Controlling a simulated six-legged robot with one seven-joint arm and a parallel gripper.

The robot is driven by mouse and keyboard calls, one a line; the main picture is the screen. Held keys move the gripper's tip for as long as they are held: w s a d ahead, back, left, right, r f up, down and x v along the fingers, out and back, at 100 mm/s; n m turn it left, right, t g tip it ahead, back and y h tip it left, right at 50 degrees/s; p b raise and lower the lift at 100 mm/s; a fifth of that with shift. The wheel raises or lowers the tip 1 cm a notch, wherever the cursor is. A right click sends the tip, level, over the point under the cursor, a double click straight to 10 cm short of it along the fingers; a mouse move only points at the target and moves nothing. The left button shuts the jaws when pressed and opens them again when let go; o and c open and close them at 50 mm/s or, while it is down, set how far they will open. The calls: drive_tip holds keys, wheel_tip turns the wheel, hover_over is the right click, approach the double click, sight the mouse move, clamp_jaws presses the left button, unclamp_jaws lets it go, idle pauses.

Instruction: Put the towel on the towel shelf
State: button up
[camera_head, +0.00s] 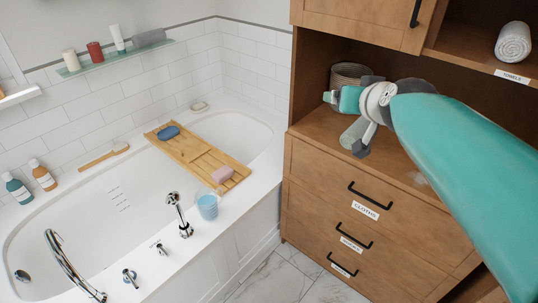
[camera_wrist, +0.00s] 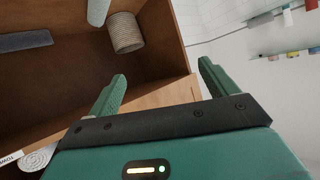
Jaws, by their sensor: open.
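A white rolled towel (camera_head: 513,42) lies on the upper-right cabinet shelf (camera_head: 470,42), which carries a TOWELS label (camera_head: 512,76). A white roll (camera_wrist: 37,158) also shows at the lower left of the wrist view. A grey, towel-like bundle (camera_head: 148,38) lies at the right end of the glass shelf over the bath. I cannot tell which one the task means. My gripper (camera_wrist: 162,70) is open, with nothing between its fingers. In the head view it is in front of the open cabinet niche, well apart from both bundles.
A woven basket (camera_head: 350,75) stands in the niche behind my gripper, and a pale cylinder (camera_head: 353,133) shows just below it. Labelled drawers (camera_head: 350,200) are underneath. The bath carries a wooden tray (camera_head: 200,160) and a blue cup (camera_head: 207,207). Some marble floor (camera_head: 285,275) is clear.

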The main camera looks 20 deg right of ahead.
drive_tip(key=s+a+f+n+g+y, duration=0.2)
drive_tip(key=s+a+f, duration=0.4)
drive_tip(key=a, duration=0.4)
drive_tip(key=s+a+f+n+g+y, duration=0.1)
drive_tip(key=s+a+f+g, duration=0.3)
drive_tip(key=a, duration=0.7)
wheel_tip(320, 180, down, 4)
drive_tip(key=shift+s+r+n+g+y, duration=0.2)
drive_tip(key=shift+s+n+g+y, duration=0.15)
drive_tip(key=shift+s+n, duration=0.6)
drive_tip(key=shift+c, duration=0.5)
